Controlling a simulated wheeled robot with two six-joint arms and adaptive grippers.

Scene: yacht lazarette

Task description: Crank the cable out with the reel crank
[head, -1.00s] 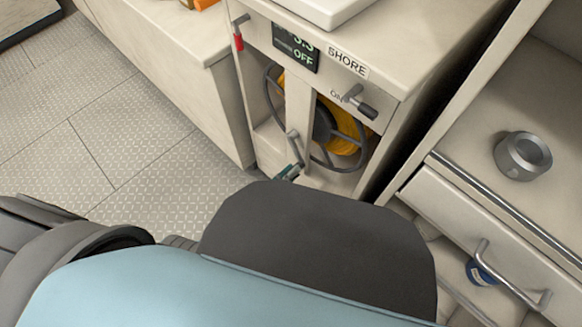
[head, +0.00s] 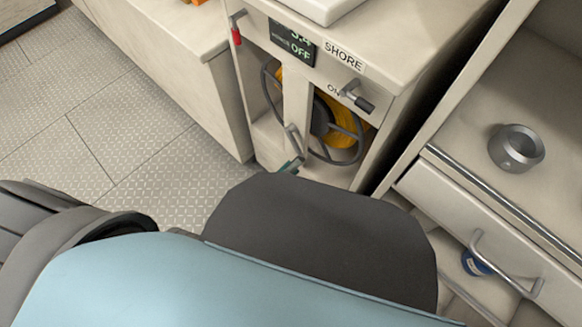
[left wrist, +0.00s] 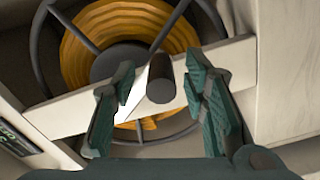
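The cable reel (head: 345,125), a dark spoked wheel wound with yellow cable, sits in an opening under the SHORE panel, behind a pale upright post. The grey reel crank (head: 293,138) shows in front of the post, low down. In the left wrist view the reel's yellow cable (left wrist: 95,38) fills the top and the dark crank knob (left wrist: 160,80) points at the camera. My left gripper (left wrist: 158,85) is open, with one green finger either side of the knob and gaps visible. In the head view only a green fingertip bit (head: 291,166) shows; my arm hides the rest. My right gripper is out of view.
The panel carries a partly cut-off display (head: 292,42) reading OFF, a lever with a dark handle (head: 357,96) by ON, and a red-tipped lever (head: 236,30). A grey metal ring (head: 516,148) lies on the right counter above a drawer handle (head: 500,265). Floor is clear at left.

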